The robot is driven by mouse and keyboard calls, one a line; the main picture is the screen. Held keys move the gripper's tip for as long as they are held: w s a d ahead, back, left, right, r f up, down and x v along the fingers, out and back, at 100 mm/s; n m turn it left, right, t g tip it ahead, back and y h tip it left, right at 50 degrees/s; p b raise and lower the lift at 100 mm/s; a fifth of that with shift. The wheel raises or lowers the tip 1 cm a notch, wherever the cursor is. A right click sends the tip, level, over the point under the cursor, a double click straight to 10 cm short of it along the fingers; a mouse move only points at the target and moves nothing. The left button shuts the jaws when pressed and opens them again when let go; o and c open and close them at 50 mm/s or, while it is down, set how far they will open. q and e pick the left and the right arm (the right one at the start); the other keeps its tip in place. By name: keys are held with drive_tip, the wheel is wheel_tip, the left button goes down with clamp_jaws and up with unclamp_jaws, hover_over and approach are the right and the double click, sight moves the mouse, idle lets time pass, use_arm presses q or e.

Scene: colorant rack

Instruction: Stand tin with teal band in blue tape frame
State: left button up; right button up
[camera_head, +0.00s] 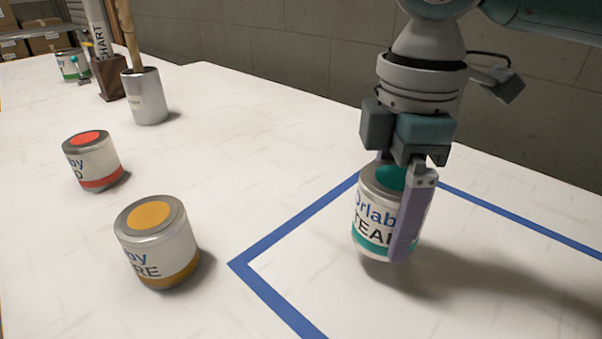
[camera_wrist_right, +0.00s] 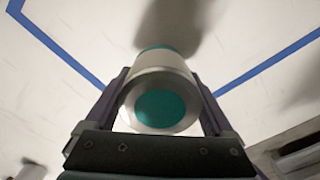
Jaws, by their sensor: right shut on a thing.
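The tin with the teal band (camera_head: 371,226) is upright in the head view, with a teal spot on its lid. My right gripper (camera_head: 398,215) is shut on it from above, one finger on the near side and the other mostly hidden behind the tin. In the right wrist view the tin (camera_wrist_right: 160,92) sits between both fingers of the right gripper (camera_wrist_right: 160,105). The tin is over the area inside the blue tape frame (camera_head: 266,292). Its shadow lies to the right, and it looks slightly above the surface. My left gripper is not in view.
A tin with an ochre band (camera_head: 158,245) stands left of the frame, outside it. A red-banded tin (camera_head: 92,161) stands farther back left. A metal cup (camera_head: 146,97), a brown holder (camera_head: 111,85) and a green-banded tin (camera_head: 72,66) stand at the far left. The frame's inside looks otherwise clear.

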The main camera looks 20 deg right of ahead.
sight(399, 179)
wheel_tip(399, 179, down, 3)
drive_tip(key=shift+s+f+b, duration=0.1)
drive_tip(key=shift+b, duration=0.2)
drive_tip(key=shift+f, duration=0.3)
drive_tip(key=shift+f, duration=0.1)
drive_tip(key=o, duration=1.2)
drive_tip(key=shift+f, duration=0.1)
drive_tip(key=shift+o, duration=0.2)
wheel_tip(399, 179, up, 12)
drive_tip(key=shift+r+p, duration=0.2)
drive_tip(key=shift+p, duration=1)
